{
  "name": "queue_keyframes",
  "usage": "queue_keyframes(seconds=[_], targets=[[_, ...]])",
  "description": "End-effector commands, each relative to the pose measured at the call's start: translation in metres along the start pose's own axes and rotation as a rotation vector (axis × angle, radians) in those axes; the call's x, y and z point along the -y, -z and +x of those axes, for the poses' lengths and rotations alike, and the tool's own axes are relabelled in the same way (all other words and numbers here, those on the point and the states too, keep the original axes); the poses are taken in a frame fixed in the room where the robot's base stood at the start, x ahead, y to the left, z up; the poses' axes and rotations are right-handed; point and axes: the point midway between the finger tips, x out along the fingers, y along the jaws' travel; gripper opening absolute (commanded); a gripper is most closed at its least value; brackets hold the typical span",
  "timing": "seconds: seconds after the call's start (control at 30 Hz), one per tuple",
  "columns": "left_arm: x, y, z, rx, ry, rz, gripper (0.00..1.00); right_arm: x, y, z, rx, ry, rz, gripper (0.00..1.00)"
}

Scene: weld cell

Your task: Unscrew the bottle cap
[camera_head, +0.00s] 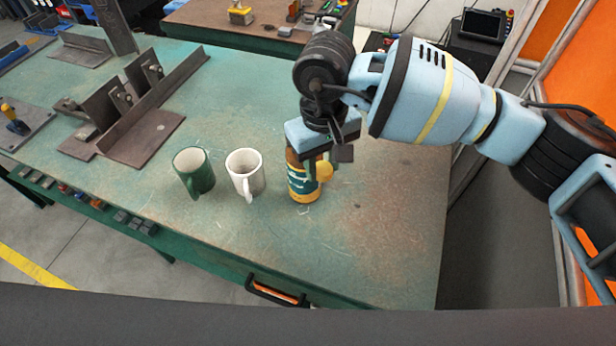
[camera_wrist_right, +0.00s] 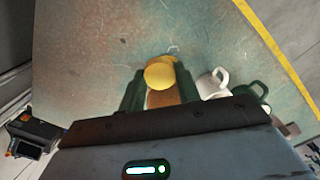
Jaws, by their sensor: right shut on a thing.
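A brown-orange bottle (camera_head: 302,190) with a teal label stands upright on the green table, right of the mugs. My right gripper (camera_head: 312,166) comes down from above, its fingers around the upper part of the bottle. In the right wrist view the brown bottle body (camera_wrist_right: 163,99) shows between the two fingers (camera_wrist_right: 160,88). A yellow rounded piece (camera_head: 323,171), perhaps the cap, shows on the bottle's right side; it is also in the right wrist view (camera_wrist_right: 160,73). The bottle's top is hidden by the gripper. My left gripper is not in view.
A white mug (camera_head: 245,176) and a green mug (camera_head: 195,173) stand left of the bottle. Rusty angle fixtures (camera_head: 140,137) lie farther left. The worn green table (camera_head: 385,235) is clear to the right and in front of the bottle.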

Motion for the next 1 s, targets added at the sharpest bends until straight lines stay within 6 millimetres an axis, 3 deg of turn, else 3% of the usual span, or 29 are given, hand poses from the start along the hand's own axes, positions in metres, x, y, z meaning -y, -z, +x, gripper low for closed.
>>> queue_keyframes(seconds=[0.2,0.43,0.7,1.0], targets=[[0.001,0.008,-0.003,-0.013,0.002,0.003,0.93,0.022,-0.048,0.055,0.000,-0.001,0.212,0.05],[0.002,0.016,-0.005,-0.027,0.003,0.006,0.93,0.049,-0.101,0.096,-0.012,0.005,0.465,0.05],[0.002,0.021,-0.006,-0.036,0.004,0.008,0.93,0.070,-0.144,0.115,-0.023,0.017,0.690,0.05],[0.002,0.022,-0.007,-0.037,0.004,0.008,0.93,0.074,-0.152,0.119,-0.028,0.020,0.748,0.05]])
